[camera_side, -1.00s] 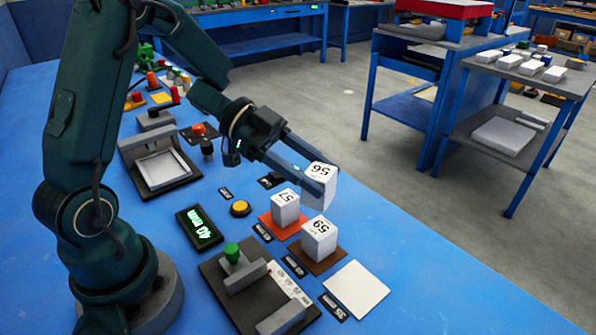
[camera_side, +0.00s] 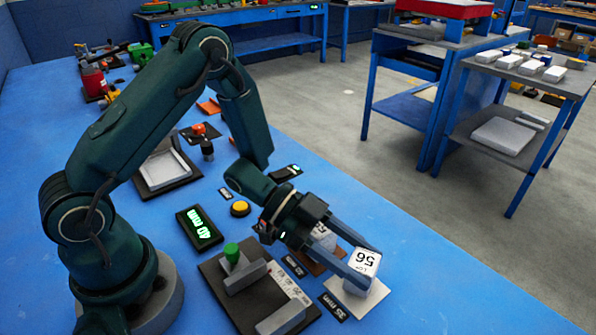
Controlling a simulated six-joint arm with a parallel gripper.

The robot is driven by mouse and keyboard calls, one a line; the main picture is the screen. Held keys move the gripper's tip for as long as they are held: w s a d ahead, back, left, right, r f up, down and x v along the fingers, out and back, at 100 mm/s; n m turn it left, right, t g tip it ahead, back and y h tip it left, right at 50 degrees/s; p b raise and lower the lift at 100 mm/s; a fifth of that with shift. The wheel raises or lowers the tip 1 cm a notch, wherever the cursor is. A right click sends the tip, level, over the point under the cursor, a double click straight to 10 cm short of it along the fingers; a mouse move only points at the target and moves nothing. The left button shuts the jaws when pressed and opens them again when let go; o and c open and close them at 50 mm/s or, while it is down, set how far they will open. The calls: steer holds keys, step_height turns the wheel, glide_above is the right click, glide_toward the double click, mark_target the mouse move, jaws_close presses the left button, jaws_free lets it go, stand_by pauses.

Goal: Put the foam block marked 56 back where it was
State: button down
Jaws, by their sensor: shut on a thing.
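The foam block marked 56 (camera_side: 364,265) is white, with its number upside down in the picture. My gripper (camera_side: 370,268) is shut on it, one finger on each side. The block is at the white square pad (camera_side: 347,299), covering much of it; I cannot tell whether it touches the pad or hangs just above it. Another white block (camera_side: 326,236), where block 59 stood, shows partly behind my gripper on a brown pad (camera_side: 318,262). Block 57 and its orange-red pad are hidden by my arm.
A gauge fixture with a green knob (camera_side: 232,252) and ruler stands left of the pads. A green-lit display (camera_side: 200,228) and yellow button (camera_side: 240,209) lie further back. A label (camera_side: 333,307) lies beside the white pad. The blue bench is clear to the right.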

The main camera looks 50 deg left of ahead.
steer(key=shift+f, duration=0.3)
steer(key=shift+f, duration=0.15)
steer(key=shift+c, duration=1.2)
jaws_free()
